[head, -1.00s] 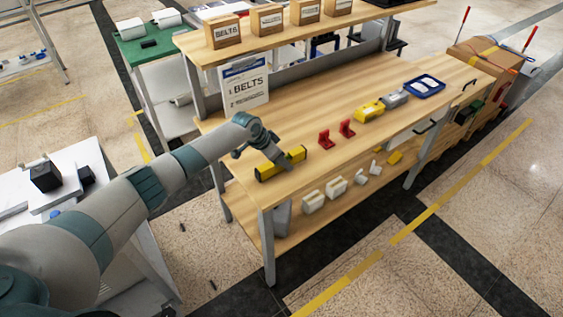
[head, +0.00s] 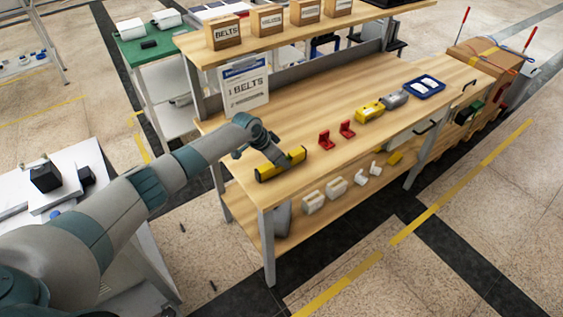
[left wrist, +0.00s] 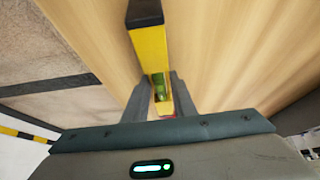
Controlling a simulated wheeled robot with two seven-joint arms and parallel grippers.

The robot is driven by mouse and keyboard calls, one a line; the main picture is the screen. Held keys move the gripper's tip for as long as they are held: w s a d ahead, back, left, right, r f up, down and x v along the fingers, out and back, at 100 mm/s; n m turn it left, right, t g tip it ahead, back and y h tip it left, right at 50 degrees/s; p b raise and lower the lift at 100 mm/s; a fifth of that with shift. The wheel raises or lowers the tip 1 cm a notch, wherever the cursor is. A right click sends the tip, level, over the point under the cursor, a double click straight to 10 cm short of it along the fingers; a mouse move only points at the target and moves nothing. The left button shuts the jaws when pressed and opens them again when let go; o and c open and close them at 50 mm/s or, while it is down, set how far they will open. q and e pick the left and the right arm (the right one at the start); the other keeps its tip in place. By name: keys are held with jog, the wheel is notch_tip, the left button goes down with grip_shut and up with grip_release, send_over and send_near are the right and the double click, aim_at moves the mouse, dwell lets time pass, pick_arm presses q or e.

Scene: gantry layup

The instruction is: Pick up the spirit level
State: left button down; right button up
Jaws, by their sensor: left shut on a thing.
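The spirit level is a yellow bar with dark ends, at the near left part of the wooden workbench in the head view (head: 294,158). In the left wrist view the spirit level (left wrist: 149,48) runs up from between the fingers, with a black end cap at the top and a green vial between the fingers. My left gripper (head: 281,164) is shut on the spirit level near its middle; in the left wrist view its two fingers (left wrist: 160,92) flank the bar. I cannot tell whether the level touches the bench top. My right gripper is not in view.
Two red brackets (head: 326,140) stand on the bench to the right, then a yellow tool (head: 369,111) and a blue tray (head: 425,86). A clipboard (head: 245,84) leans behind the gripper. The bench's front edge is close by.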

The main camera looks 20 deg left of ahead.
pick_arm(q)
jog(key=shift+r, duration=0.15)
jog(key=shift+r+b, duration=0.35)
jog(key=shift+r, duration=0.2)
notch_tip(320, 180, up, 2)
jog(key=shift+w+r+b, duration=0.1)
jog(key=shift+r+b, duration=0.05)
jog(key=shift+b, duration=0.4)
jog(key=s+d+r+b, duration=0.2)
jog(key=s+d+r, duration=0.5)
jog(key=d, duration=0.2)
jog(key=shift+s+r+b, duration=0.15)
jog(key=shift+r+b, duration=0.05)
jog(key=shift+b, duration=0.2)
